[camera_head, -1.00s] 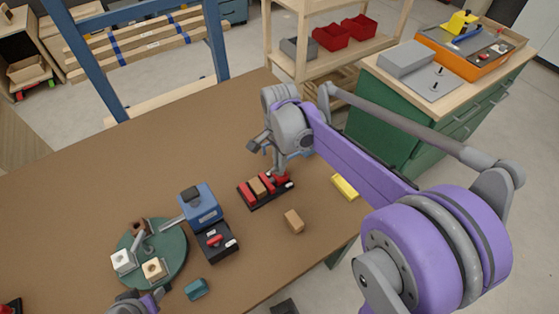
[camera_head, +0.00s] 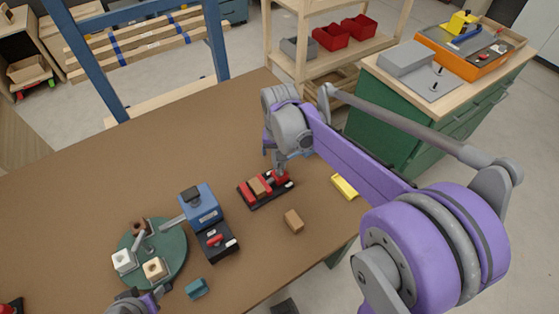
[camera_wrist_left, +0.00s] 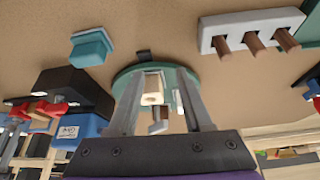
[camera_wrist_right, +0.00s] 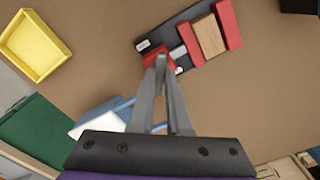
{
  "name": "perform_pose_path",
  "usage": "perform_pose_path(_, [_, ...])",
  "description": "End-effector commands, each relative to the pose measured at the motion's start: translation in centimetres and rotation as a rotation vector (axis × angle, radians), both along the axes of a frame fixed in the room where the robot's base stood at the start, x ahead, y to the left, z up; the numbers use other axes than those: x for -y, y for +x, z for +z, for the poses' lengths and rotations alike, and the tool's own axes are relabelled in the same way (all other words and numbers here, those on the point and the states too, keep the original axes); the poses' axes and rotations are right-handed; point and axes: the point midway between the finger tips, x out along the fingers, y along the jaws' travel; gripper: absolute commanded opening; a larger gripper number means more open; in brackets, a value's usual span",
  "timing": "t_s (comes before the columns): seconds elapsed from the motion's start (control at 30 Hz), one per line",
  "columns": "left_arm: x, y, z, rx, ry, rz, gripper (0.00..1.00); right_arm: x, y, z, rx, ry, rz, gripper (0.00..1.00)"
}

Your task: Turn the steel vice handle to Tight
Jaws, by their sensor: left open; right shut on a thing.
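The vice (camera_head: 254,199) sits on the brown table, with a black base, red jaws and a wooden block (camera_head: 264,186) between them. It also shows in the right wrist view (camera_wrist_right: 231,22). My right gripper (camera_head: 281,170) reaches down to the vice's right end. In the right wrist view its fingers (camera_wrist_right: 161,64) are shut at a red part beside the steel screw (camera_wrist_right: 178,53). The fingers largely hide the handle. White labels flank this end, too small to read. My left gripper (camera_wrist_left: 162,80) is open and empty, above the green round plate (camera_wrist_left: 123,80).
The table's far left is clear.

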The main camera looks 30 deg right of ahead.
Motion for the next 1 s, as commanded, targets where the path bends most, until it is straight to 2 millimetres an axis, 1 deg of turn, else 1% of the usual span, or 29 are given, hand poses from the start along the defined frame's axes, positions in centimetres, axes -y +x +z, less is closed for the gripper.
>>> perform_pose_path(0.2, [0.0, 0.02, 0.11, 0.0, 0.0, 0.0, 0.5, 0.02, 0.03, 0.06, 0.001, 0.0, 0.201, 0.0])
perform_pose_path(0.5, [0.0, 0.03, 0.18, 0.001, 0.0, 0.0, 0.5, 0.03, 0.04, 0.06, 0.001, 0.0, 0.435, 0.0])
perform_pose_path(0.7, [0.0, 0.04, 0.22, 0.001, 0.0, 0.0, 0.5, 0.03, 0.04, 0.06, 0.001, 0.0, 0.536, 0.0])
perform_pose_path(1.0, [0.0, 0.05, 0.25, 0.001, 0.0, 0.0, 0.5, 0.03, 0.05, 0.06, 0.001, 0.0, 0.6, 0.0])
